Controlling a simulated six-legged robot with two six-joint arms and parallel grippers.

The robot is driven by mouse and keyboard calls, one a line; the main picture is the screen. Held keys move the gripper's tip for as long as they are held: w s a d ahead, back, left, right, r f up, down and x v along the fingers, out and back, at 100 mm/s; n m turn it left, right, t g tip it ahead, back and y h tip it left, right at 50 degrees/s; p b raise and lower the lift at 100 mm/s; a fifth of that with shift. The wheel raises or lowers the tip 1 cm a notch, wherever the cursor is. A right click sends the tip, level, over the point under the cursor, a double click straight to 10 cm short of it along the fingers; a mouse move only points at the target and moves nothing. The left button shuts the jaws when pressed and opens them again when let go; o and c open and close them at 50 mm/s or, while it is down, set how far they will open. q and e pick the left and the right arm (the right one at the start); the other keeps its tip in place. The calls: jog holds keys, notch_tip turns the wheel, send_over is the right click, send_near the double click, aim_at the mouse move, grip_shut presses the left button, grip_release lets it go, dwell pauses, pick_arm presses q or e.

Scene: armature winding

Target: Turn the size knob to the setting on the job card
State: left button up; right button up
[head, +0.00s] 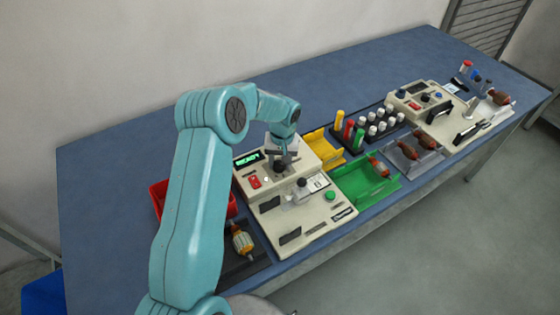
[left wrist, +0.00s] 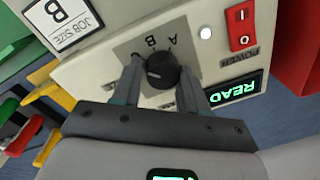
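The black round size knob (left wrist: 162,70) sits on a grey dial plate (left wrist: 188,50) of the cream winding machine (head: 322,225). The job card (left wrist: 62,22) reads JOB SIZE B. My left gripper (left wrist: 160,76) points at the panel with one finger on each side of the knob, seemingly closed on it. It also shows in the head view (head: 281,161). My right gripper is not in view.
A red power switch (left wrist: 241,26) and a lit green display (left wrist: 237,90) are beside the knob. A red bin (head: 160,197), yellow bin (head: 318,142) and green tray (head: 350,188) flank the machine. A second cream machine (head: 432,112) stands further right.

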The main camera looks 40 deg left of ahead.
pick_arm(q)
jog(key=c, duration=0.5)
jog(key=shift+s+r, duration=0.1)
jog(key=shift+s, duration=0.1)
